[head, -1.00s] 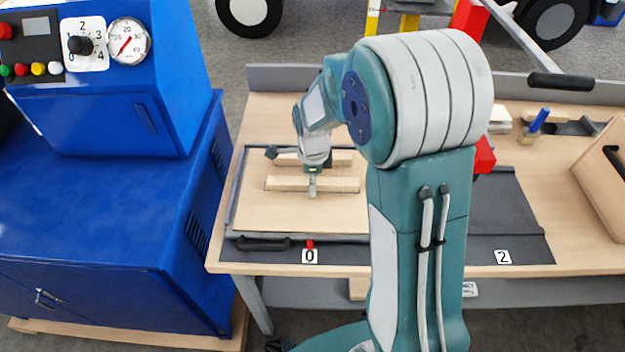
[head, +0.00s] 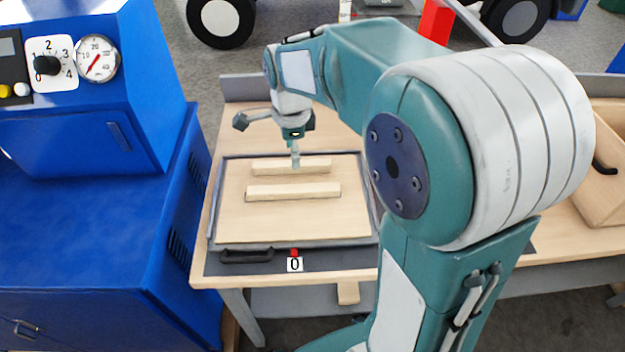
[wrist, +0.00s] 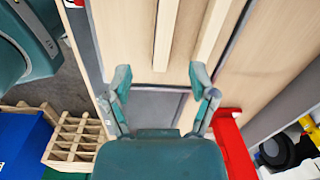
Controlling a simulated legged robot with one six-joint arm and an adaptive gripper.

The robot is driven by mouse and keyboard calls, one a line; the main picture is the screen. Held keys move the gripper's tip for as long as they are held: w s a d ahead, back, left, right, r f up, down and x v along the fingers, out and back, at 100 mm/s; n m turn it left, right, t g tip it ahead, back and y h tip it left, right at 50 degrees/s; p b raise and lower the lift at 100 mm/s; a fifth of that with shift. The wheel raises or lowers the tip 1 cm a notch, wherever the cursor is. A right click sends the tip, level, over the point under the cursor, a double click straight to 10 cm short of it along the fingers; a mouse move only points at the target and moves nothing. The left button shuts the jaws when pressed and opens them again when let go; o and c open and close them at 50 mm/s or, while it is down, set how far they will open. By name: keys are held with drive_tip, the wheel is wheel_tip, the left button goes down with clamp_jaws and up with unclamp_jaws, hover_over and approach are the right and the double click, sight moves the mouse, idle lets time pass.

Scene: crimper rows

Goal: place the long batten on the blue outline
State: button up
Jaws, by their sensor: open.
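Two pale wooden battens lie about parallel on a light board in the tray (head: 222,200). The front batten (head: 293,191) looks longer than the rear batten (head: 280,168). In the wrist view they show as the left batten (wrist: 166,35) and the right batten (wrist: 212,30). My gripper (head: 295,163) points down, and its tip overlaps the rear batten in the head view; its height above it is unclear. In the wrist view my gripper (wrist: 161,80) has its two fingers wide apart with nothing between them. I cannot make out a blue outline; my arm hides much of the bench.
The tray has a dark front handle (head: 246,256) and a "0" label (head: 294,265). A blue machine cabinet (head: 80,230) stands left of the bench. A wooden box (head: 605,150) is at the right. The wrist view shows a red part (wrist: 232,145) and a slatted wooden crate (wrist: 75,138).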

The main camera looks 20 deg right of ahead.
drive_tip(key=s+r+n+t, duration=0.2)
drive_tip(key=s+r+n, duration=0.1)
drive_tip(key=s+n, duration=0.6)
drive_tip(key=s+r+n+t, duration=0.3)
drive_tip(key=s+n, duration=0.7)
drive_tip(key=shift+s+n, duration=0.15)
drive_tip(key=shift+n, duration=0.25)
